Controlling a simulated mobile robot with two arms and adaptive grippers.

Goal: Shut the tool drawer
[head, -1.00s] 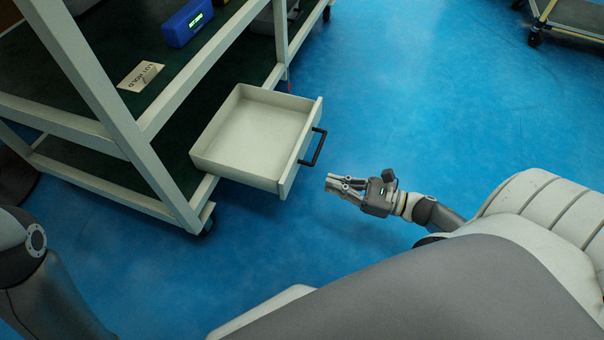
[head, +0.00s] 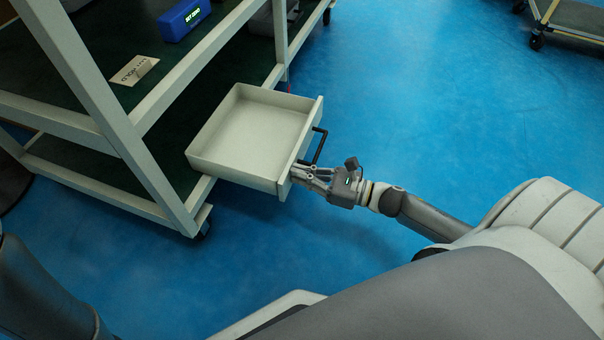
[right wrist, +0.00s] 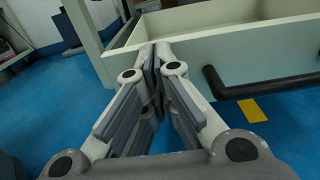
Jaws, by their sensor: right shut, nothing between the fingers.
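The tool drawer (head: 255,128) is white, empty and pulled out from the shelf rack, its front panel facing right. Its black bar handle (head: 318,148) is on the front panel. My right gripper (head: 292,174) is shut and empty, with its fingertips at the near end of the front panel, beside the handle. In the right wrist view, the closed fingertips (right wrist: 156,48) meet at the drawer front (right wrist: 230,58), with the black handle (right wrist: 262,86) to their right. They look to be touching or nearly touching the panel. My left gripper is out of view.
The rack (head: 113,125) has white posts and dark green shelves. A blue device (head: 184,20) and a label card (head: 134,70) lie on its upper shelf. A cart (head: 570,22) stands at the top right. The blue floor right of the drawer is clear.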

